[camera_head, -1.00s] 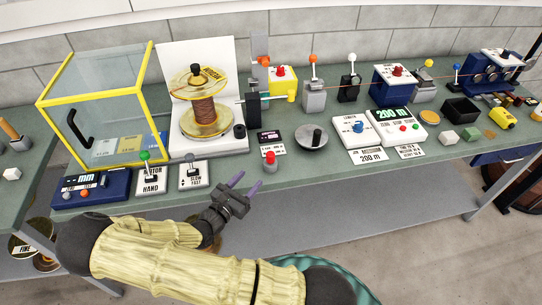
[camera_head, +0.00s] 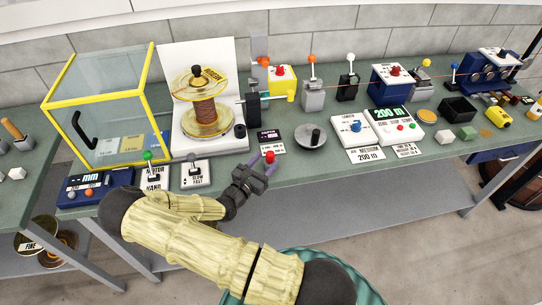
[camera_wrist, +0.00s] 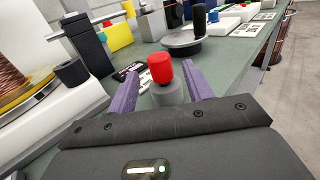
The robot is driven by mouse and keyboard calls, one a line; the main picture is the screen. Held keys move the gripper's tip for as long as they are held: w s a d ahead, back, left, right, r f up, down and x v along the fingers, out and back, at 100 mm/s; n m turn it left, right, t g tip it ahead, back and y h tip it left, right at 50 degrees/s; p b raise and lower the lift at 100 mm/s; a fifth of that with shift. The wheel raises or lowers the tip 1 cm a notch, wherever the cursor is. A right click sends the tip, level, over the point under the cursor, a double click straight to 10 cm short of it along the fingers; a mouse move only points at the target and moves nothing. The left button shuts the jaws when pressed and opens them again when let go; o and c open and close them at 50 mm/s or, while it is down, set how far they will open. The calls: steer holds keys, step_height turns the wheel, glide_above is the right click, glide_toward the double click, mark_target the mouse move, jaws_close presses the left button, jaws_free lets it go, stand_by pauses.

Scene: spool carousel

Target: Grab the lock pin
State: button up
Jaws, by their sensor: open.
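The lock pin, as far as I can tell, is the small red-capped piece (camera_head: 270,156) standing upright in a grey round base near the front edge of the bench. In the wrist view its red cap (camera_wrist: 160,68) shows clearly above the grey base (camera_wrist: 168,93). My gripper (camera_head: 262,161) is at this piece with its purple fingers spread. In the wrist view, one finger of my gripper (camera_wrist: 159,78) is on each side of the cap, with a visible gap on the left. Nothing is held. Contact on the right side cannot be told.
A copper-wire spool (camera_head: 203,110) on a white stand is behind and left. A round grey plate with a black knob (camera_head: 315,137) is just right. A small dark card (camera_head: 268,136) lies behind the pin.

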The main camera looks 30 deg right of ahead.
mark_target(267, 158)
steer(key=p+x, duration=0.1)
steer(key=x, duration=0.3)
steer(key=shift+f, duration=0.1)
steer(key=shift+s+a, duration=0.15)
steer(key=shift+s, duration=0.05)
steer(key=shift+a, duration=0.1)
steer(key=c, duration=1.1)
steer(key=shift+o, duration=0.2)
steer(key=shift+w, duration=0.1)
steer(key=shift+w+r, duration=0.1)
steer(key=shift+r, duration=0.2)
step_height(267, 158, up, 9)
steer(key=shift+a+f+b, duration=0.1)
steer(key=shift+b, duration=0.75)
steer(key=shift+s+d+r, duration=0.2)
steer(key=shift+r, duration=0.15)
